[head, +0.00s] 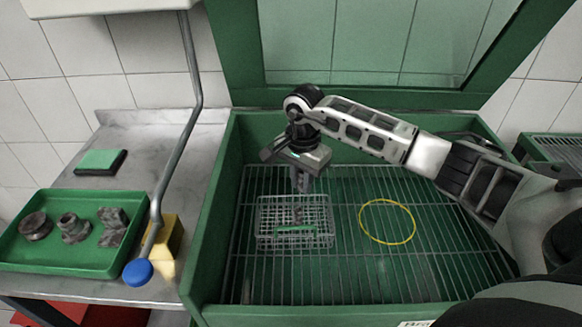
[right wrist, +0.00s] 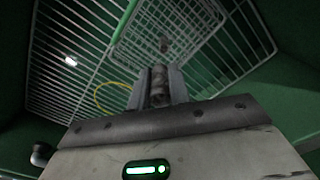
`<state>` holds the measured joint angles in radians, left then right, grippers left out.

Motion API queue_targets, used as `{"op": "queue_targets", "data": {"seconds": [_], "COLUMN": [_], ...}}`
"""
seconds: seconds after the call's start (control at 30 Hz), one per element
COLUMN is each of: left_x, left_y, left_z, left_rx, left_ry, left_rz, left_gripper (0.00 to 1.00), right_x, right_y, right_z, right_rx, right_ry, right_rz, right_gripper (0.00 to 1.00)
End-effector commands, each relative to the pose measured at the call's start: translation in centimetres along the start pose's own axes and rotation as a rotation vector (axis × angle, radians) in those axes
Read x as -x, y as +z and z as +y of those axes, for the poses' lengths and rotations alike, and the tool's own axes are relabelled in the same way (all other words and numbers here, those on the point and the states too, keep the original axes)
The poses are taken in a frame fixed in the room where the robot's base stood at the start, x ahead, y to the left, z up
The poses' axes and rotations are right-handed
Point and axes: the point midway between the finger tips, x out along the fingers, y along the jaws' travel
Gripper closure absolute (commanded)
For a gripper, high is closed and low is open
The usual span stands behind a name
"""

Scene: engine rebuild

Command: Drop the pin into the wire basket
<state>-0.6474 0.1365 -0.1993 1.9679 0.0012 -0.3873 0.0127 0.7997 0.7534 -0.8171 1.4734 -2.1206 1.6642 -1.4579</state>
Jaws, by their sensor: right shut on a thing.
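The wire basket (head: 265,238) stands on the grate of the green washing cabinet and has a green handle piece at its front. It also shows in the right wrist view (right wrist: 190,22), beyond the fingers. My right gripper (head: 301,188) is above the basket, pointing down. It is shut on the pin (right wrist: 158,82), a short dark rod held between the fingers in the right wrist view. A small dark brownish thing (right wrist: 163,45) shows at the basket beyond the fingertips; I cannot tell what it is. My left gripper is not in view.
A yellow ring (head: 387,222) lies on the grate (head: 350,275) right of the basket. A green tray (head: 60,258) with several rusty parts stands at the left. A grey lever with a blue knob (head: 138,272) hangs before a yellow block (head: 165,240). The grate's right side is clear.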

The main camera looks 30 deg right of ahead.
Motion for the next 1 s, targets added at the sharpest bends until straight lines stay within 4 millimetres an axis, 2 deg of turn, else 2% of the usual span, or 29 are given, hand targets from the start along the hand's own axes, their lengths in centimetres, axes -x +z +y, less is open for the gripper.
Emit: {"op": "queue_targets", "data": {"seconds": [0.3,0.5,0.87,0.9,0.97,1.0], "left_x": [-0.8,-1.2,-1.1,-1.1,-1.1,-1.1], "left_y": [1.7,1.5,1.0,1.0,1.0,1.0], "left_z": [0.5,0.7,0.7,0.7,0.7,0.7], "left_rx": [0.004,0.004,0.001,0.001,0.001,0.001], "left_ry": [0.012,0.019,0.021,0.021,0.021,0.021], "left_rz": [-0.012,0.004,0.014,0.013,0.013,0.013], "left_gripper": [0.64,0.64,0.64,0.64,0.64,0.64], "right_x": [-3.3,-5.4,-5.8,-5.8,-5.8,-5.8], "right_y": [0.1,0.1,0.0,0.0,0.0,0.0], "right_z": [0.0,0.0,0.0,0.0,0.0,0.0], "right_rx": [-0.001,0.000,0.000,0.000,0.000,0.000], "right_ry": [0.001,0.001,-0.001,-0.001,-0.001,0.000], "right_rz": [-0.002,-0.002,0.000,0.000,0.000,0.000], "right_gripper": [1.00,1.00,1.00,0.70,0.55,0.55]}}
